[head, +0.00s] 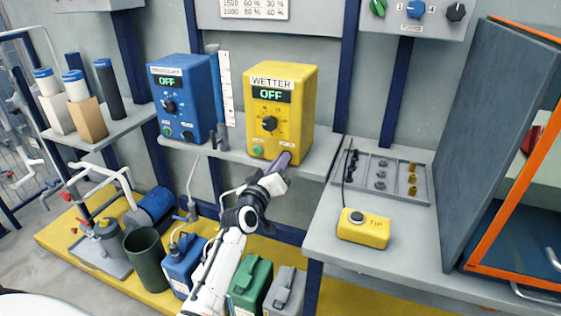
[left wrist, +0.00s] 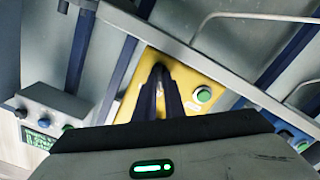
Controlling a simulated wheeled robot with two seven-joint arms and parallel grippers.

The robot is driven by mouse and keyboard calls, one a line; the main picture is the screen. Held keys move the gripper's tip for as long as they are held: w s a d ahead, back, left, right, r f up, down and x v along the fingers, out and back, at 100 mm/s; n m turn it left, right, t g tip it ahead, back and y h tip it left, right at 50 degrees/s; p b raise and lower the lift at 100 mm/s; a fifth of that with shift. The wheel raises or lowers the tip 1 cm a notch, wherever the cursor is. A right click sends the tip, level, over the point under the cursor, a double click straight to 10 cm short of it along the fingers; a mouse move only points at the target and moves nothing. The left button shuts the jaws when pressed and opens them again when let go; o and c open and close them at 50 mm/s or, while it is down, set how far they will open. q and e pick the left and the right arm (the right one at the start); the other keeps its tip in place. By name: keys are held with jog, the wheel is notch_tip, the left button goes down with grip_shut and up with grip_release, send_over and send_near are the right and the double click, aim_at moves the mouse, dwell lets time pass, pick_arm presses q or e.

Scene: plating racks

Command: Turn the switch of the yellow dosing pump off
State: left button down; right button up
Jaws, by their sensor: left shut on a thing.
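The yellow dosing pump (head: 290,90), labelled WETTER, stands on the wall shelf. Its display (head: 270,96) reads OFF. It has a black knob and a green button (head: 257,150) at lower left. My left gripper (head: 286,158) reaches up to the lower right of the pump's front face and is shut on the switch there. The gripper covers the switch, so its position cannot be seen. In the left wrist view the closed fingers (left wrist: 161,88) meet the yellow pump face (left wrist: 190,75), beside the green button (left wrist: 203,94). My right gripper is not in view.
A blue pump (head: 190,95), also reading OFF, stands left of the yellow one. The shelf edge (head: 230,155) runs below both. Several canisters (head: 249,285) stand below. On the right bench (head: 400,235) are a parts tray and a yellow box (head: 363,230).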

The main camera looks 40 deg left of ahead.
pick_arm(q)
jog(key=shift+r, duration=0.1)
jog(key=c, duration=1.8)
grip_release()
jog(key=shift+c, duration=0.2)
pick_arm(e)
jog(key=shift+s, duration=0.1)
pick_arm(q)
jog(key=p+v, duration=0.1)
jog(key=v, duration=0.9)
jog(key=shift+s, duration=0.15)
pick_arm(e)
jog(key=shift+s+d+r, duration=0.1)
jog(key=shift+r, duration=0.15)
